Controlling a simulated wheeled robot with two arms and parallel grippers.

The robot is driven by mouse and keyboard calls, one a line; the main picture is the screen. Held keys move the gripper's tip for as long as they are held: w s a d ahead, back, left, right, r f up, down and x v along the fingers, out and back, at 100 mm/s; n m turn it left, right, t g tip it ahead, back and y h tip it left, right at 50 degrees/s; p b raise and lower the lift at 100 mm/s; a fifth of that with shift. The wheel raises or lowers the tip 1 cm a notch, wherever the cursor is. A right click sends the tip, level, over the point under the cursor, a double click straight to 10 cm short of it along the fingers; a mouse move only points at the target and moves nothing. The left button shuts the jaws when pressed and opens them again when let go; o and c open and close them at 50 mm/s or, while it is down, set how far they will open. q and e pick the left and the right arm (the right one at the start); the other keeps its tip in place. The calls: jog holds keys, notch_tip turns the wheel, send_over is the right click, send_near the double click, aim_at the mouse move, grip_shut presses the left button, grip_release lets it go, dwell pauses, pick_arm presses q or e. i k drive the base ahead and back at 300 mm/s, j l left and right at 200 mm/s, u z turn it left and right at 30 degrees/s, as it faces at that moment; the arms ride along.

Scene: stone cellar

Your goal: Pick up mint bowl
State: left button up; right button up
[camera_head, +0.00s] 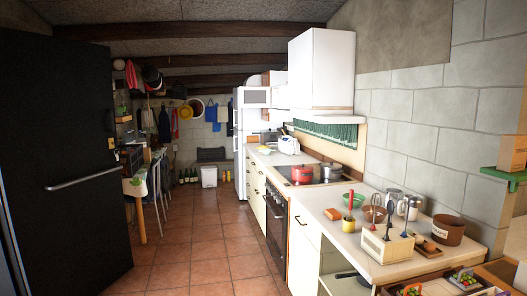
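A mint-green bowl (357,200) sits on the pale kitchen counter (318,202) at the right, just past the stove's near end. A red-handled upright tool stands just in front of it, and a brown bowl (375,214) is close on its right. Neither of my grippers shows in the head view.
A cream holder with upright utensils (387,246) and a brown pot (448,230) stand on the near counter. A red pot (303,174) and a steel pot (331,172) are on the stove. A black door (60,150) stands at left. The tiled floor (200,250) between is open.

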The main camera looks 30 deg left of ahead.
aim_at(266, 152)
jog(key=i+j+u, duration=0.65)
jog(key=i, duration=0.35)
jog(key=i+j+u, duration=0.35)
jog(key=i, duration=0.2)
jog(key=i+u, duration=0.3)
jog(key=i, duration=2.75)
